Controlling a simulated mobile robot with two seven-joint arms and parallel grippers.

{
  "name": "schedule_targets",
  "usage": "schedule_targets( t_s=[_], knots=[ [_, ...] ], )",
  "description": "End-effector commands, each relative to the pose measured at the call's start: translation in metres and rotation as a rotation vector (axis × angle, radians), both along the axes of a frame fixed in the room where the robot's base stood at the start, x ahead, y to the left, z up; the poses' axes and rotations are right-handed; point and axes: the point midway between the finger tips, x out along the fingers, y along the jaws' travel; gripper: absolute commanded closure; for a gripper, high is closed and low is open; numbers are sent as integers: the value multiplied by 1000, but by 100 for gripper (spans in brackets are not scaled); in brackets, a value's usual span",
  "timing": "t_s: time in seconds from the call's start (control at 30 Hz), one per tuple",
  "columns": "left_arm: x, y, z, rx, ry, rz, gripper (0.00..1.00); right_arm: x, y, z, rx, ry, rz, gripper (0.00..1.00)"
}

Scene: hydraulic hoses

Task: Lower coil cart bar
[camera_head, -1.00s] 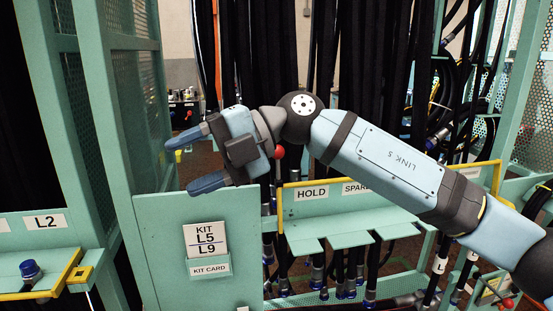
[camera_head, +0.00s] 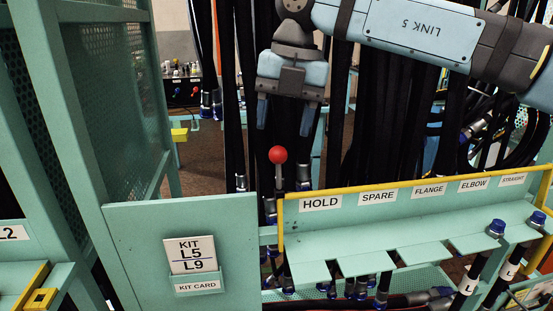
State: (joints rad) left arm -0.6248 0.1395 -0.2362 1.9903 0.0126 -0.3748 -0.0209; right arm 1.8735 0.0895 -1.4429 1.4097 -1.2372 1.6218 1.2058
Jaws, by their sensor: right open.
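A red ball knob (camera_head: 278,154) tops a short grey upright stem, just left of the labelled shelf. My right gripper (camera_head: 285,116) hangs above the knob, pointing down. Its two blue fingers are apart, with nothing between them, and the knob sits below the fingertips without visible contact. Whether the knob's stem belongs to the cart bar cannot be told; its lower end is hidden among hoses. A yellow-edged rail (camera_head: 415,184) runs along the top of the shelf's label strip. My left gripper is not in view.
A green panel (camera_head: 120,245) with a KIT L5 L9 card (camera_head: 190,254) stands left of the knob. The green shelf (camera_head: 400,240) is labelled HOLD, SPARE, FLANGE, ELBOW and STRAIGHT. Black hoses (camera_head: 380,130) hang close behind the gripper. A green mesh frame (camera_head: 105,95) stands at left.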

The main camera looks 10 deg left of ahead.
Motion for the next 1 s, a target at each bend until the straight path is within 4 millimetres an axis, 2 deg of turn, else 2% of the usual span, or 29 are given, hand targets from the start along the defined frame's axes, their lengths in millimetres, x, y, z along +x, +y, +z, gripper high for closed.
schedule_targets(
  t_s=[0.2,0.4,0.57,0.83,1.0],
  knots=[
    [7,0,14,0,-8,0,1,-1,7,-44,0,3,1,42],
    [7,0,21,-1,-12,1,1,-2,11,-72,1,2,1,42],
    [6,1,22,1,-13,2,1,-2,13,-81,1,1,1,42],
    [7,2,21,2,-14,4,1,-2,13,-82,2,1,2,42],
    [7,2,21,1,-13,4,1,-2,13,-82,2,1,1,81]
  ],
)
